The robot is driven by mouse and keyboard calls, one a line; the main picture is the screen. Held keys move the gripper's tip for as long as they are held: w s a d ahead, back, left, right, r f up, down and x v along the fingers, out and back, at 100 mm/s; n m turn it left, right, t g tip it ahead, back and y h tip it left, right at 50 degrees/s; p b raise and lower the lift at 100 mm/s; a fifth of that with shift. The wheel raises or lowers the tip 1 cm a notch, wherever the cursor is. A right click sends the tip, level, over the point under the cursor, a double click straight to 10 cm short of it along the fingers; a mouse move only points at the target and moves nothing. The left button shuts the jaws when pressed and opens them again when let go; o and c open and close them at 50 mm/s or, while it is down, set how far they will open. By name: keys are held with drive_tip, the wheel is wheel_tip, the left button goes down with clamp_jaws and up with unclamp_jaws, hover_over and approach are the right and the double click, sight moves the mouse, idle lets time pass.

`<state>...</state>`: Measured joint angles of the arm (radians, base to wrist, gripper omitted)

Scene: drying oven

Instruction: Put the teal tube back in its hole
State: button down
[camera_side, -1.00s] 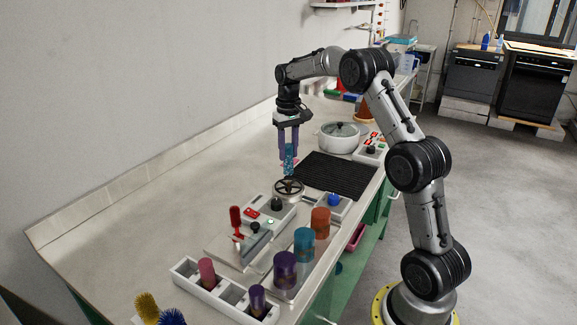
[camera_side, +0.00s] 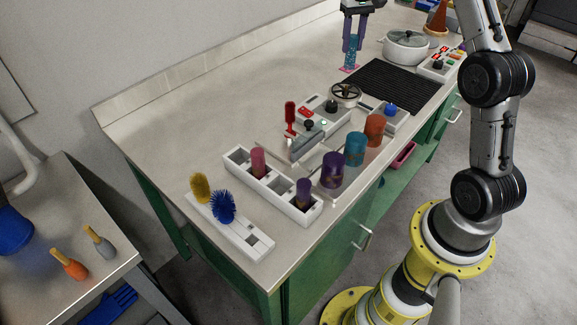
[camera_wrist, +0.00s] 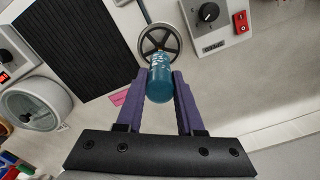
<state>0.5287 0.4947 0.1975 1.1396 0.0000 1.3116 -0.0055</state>
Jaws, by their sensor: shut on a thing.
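The teal tube (camera_side: 351,45) is upright between the purple fingers of my gripper (camera_side: 354,36), at the back of the bench in the side view. In the wrist view the teal tube (camera_wrist: 160,82) sits between the fingertips of my gripper (camera_wrist: 160,78), its rounded end towards the camera. A pink square (camera_side: 349,68) lies by its lower end; I cannot tell whether the tube touches the bench. The white rack (camera_side: 272,188) stands at the front, with a pink tube (camera_side: 258,162) and a purple tube (camera_side: 303,193) in holes; other holes are empty.
Purple (camera_side: 333,170), teal (camera_side: 355,148) and orange (camera_side: 375,130) cups stand right of the rack. A handwheel (camera_side: 346,93), control boxes (camera_side: 323,110) and a red-handled item (camera_side: 290,115) lie between tube and rack. A second white rack (camera_side: 240,232) holds brushes.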

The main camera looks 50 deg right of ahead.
wheel_tip(320, 180, up, 5)
drive_tip(key=shift+r, duration=0.15)
drive_tip(key=w+a+n, duration=0.2)
drive_tip(key=a, duration=1.3)
drive_tip(key=s+a+n, duration=0.2)
drive_tip(key=s+a, duration=0.4)
drive_tip(key=a, duration=0.7)
drive_tip(key=s+a+n, duration=0.2)
drive_tip(key=s+a, duration=0.4)
drive_tip(key=a, duration=0.6)
drive_tip(key=shift+s+a+f, duration=0.15)
drive_tip(key=shift+f, duration=3.7)
drive_tip(key=shift+s+a+f, duration=0.1)
drive_tip(key=shift+f, duration=3.75)
drive_tip(key=shift+f, duration=0.1)
drive_tip(key=c, duration=0.5)
unclamp_jaws()
drive_tip(key=shift+c, duration=0.2)
